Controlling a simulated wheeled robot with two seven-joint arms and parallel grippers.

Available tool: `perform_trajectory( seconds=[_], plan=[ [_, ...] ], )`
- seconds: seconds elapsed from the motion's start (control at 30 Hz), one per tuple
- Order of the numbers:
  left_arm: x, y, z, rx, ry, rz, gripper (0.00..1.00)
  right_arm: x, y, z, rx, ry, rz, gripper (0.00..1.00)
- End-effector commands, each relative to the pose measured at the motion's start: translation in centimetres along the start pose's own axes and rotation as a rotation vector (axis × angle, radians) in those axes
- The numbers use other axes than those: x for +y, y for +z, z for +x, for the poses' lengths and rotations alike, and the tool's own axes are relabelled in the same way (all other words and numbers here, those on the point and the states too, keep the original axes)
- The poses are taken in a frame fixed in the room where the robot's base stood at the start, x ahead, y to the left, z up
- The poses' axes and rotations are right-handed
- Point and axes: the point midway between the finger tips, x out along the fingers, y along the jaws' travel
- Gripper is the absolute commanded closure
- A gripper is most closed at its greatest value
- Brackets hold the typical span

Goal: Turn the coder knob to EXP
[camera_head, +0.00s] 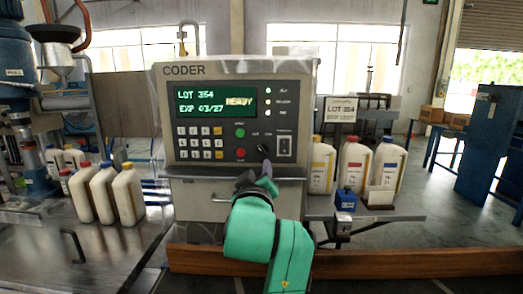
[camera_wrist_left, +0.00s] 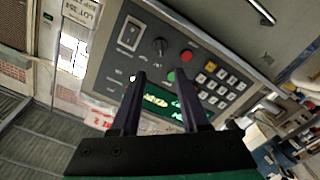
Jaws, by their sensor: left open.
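The coder (camera_head: 222,120) is a grey box with a lit green display reading LOT 354, EXP 03/27 and READY. Its dark knob (camera_head: 263,151) sits at the lower right of the panel, left of a switch. In the left wrist view the black knob (camera_wrist_left: 159,46) lies beyond the fingertips, roughly between them in the picture; its pointer setting and small labels cannot be read. My left gripper (camera_head: 260,178) is just below and in front of the knob in the head view. In the left wrist view its two dark fingers (camera_wrist_left: 160,77) are apart, with nothing between them. My right gripper is out of view.
A red button (camera_head: 240,153) and keypad (camera_head: 200,143) lie left of the knob. A ledge (camera_head: 235,172) juts out below the panel. White bottles (camera_head: 104,192) stand left; others (camera_head: 352,166) stand right, near a small blue box (camera_head: 345,199).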

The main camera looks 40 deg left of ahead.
Motion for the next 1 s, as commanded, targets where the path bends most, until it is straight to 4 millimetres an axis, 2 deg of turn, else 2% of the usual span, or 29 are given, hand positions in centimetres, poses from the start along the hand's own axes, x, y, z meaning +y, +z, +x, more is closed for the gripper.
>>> perform_trajectory(
  seconds=[0.4, 0.5, 0.63, 0.87, 1.0],
  plan=[
    [0.1, -0.3, 10.4, -0.001, -0.004, 0.004, 0.55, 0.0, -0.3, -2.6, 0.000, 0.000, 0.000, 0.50],
    [0.0, -0.2, 12.3, -0.001, -0.004, 0.004, 0.55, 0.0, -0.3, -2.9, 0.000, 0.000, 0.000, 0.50],
    [-0.1, -0.1, 13.4, -0.001, -0.002, 0.001, 0.55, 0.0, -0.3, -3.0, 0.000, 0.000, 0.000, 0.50],
    [-0.1, 0.0, 13.6, -0.001, -0.001, 0.000, 0.55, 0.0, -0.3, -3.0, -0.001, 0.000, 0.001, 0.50],
    [-0.1, 0.0, 13.5, -0.001, -0.002, 0.001, 1.00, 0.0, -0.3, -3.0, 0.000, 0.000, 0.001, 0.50]
  ],
)
